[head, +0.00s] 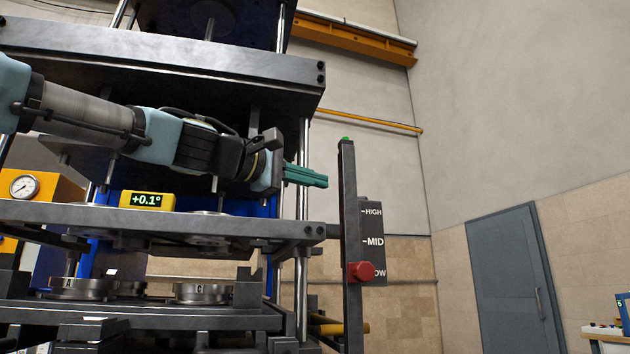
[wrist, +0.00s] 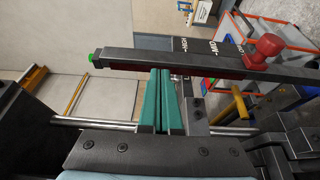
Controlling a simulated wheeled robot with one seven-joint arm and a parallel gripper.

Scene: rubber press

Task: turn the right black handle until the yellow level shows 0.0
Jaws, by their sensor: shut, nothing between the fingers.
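The yellow level (head: 147,200) sits on the press's middle plate in the head view, and its display reads +0.1°. My gripper (head: 320,180), with green fingers, is to the right of the level and above the plate's right end. Its fingers point right, toward the upright dark post. In the wrist view the fingers (wrist: 160,78) are together with nothing between them, and their tips appear close to the post; I cannot tell whether they touch it. I cannot clearly make out the right black handle in either view.
The dark post (head: 348,205) carries a red knob (head: 361,272) beside a HIGH/MID/LOW scale (head: 371,215). Round moulds marked A (head: 80,289) and C (head: 203,294) sit on the lower plate. A pressure gauge (head: 24,187) is at left. Open room lies right of the post.

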